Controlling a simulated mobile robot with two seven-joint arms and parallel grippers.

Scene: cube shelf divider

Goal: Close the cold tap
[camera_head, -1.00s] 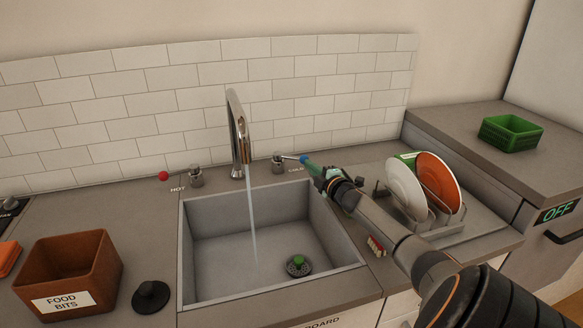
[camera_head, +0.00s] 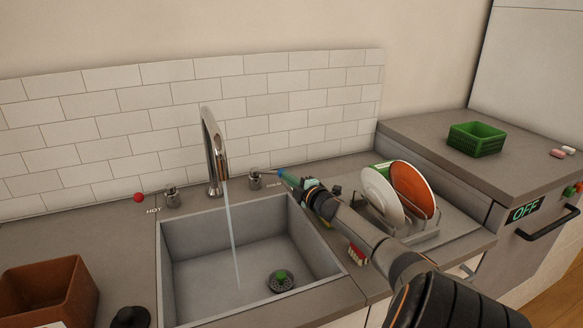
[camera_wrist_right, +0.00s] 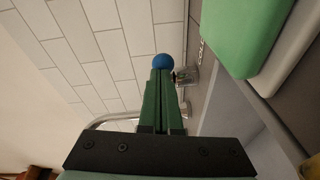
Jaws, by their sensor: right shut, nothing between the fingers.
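The cold tap (camera_head: 255,179) is a metal knob right of the spout, with a blue ball end (camera_head: 281,172) pointing right. Water (camera_head: 232,235) runs from the chrome spout (camera_head: 213,150) into the sink. My right gripper (camera_head: 289,179) is shut and empty, its green fingertips right at the blue ball. In the right wrist view the blue ball (camera_wrist_right: 163,61) shows just beyond the shut fingers (camera_wrist_right: 161,85), with the metal knob (camera_wrist_right: 184,81) beside it; I cannot tell whether they touch. My left gripper is out of view.
The hot tap (camera_head: 171,196), with a red ball (camera_head: 138,197), stands left of the spout. A plate rack (camera_head: 425,225) stands right of my arm. A brown bin (camera_head: 48,292) stands at the left.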

